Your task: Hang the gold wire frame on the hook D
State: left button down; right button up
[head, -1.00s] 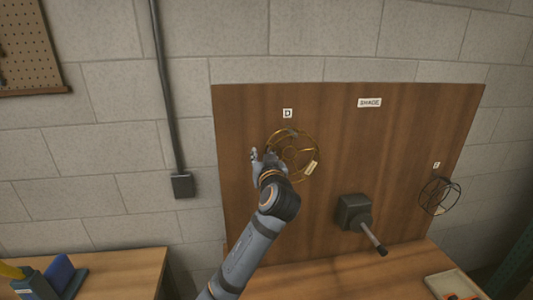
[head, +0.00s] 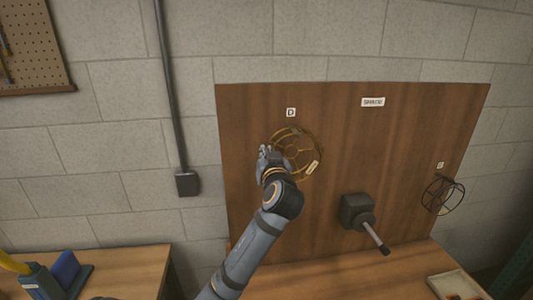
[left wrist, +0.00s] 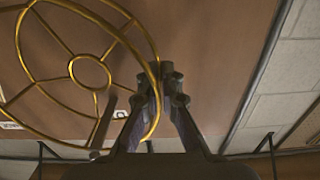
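The gold wire frame (head: 321,150), a round ring with spokes and a small tag, is in front of the wooden board below the D label (head: 291,112). My left gripper (head: 268,155) is at its left edge. In the left wrist view the fingers (left wrist: 163,80) are closed together on the outer rim of the gold wire frame (left wrist: 90,57). A dark peg, seemingly hook D (left wrist: 98,118), shows behind the wires near the rim. I cannot tell whether the frame touches it. In the head view the hook is not clearly visible. My right gripper is not in view.
The board (head: 250,220) carries a SHADE label (head: 373,102), a dark block with a protruding rod (head: 356,210), and a black wire frame (head: 441,195) at right. A tray (head: 455,284) lies at lower right. A blue item (head: 65,270) stands on the left table.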

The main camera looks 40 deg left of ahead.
pick_arm(q)
jog(key=shift+f, duration=0.1)
jog(key=c, duration=1.4)
grip_release()
jog(key=shift+c, duration=0.2)
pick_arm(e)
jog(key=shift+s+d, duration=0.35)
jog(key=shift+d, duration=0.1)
pick_arm(q)
jog(key=shift+d, duration=0.15)
jog(key=v, duration=0.7)
jog(key=shift+s, duration=0.15)
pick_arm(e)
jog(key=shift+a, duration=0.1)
pick_arm(q)
jog(key=shift+d, duration=0.1)
